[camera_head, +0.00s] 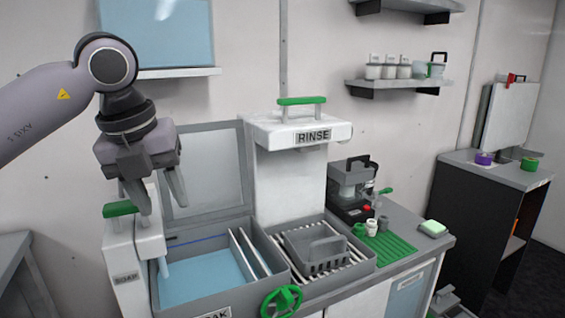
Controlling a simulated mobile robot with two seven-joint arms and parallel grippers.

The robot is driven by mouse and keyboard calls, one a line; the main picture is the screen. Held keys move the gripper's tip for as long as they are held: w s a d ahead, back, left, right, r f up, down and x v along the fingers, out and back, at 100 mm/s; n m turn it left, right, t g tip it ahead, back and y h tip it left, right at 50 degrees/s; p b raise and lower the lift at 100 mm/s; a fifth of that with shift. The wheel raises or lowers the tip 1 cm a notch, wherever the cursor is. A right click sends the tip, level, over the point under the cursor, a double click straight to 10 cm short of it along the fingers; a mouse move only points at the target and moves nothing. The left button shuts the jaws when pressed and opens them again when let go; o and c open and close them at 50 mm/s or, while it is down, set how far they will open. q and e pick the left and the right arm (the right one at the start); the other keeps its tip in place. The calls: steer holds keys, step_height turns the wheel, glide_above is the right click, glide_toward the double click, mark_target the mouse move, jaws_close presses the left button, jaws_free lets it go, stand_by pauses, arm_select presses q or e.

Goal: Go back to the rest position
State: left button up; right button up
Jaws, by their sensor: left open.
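My left gripper (158,200) hangs down from the left arm at the upper left of the head view. Its two fingers are apart and nothing shows between them. The white rinse column (292,185) with a green top handle stands right of the gripper. My right gripper is not in view.
A grey rack (315,249) sits in the rinse basin. A green valve wheel (281,300) sticks out in front. Right of it are a black and red machine (352,190), a green mat (384,245) and a green-white sponge (432,228). Wall shelves (398,84) hold jars.

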arm_select(q)
steer(key=s+d+f+g+h, duration=0.2)
steer(key=s+d+f+h, duration=0.2)
steer(key=d+h, duration=0.6)
steer(key=s+d+f+g+h, duration=0.2)
steer(key=s+d+f+h, duration=0.25)
steer(key=d+h, duration=0.55)
steer(key=w+a+f+n+t+y, duration=0.2)
steer(key=a+f+n+t+y, duration=0.35)
steer(key=f+n+t, duration=0.4)
steer(key=w+a+f+n+t+y, duration=0.3)
steer(key=a+f+n+t+y, duration=0.3)
steer(key=n+t, duration=0.65)
steer(key=s+a+f+n+g+y, duration=0.3)
steer(key=s+f, duration=0.5)
steer(key=f, duration=0.3)
steer(key=s+a+f+n+g+y, duration=0.4)
steer(key=s+a+f+n+g, duration=0.2)
steer(key=f, duration=0.5)
steer(key=s+a+g, duration=0.1)
steer(key=s+a, duration=0.1)
steer(key=shift+s+f, duration=0.2)
steer(key=shift+s, duration=0.1)
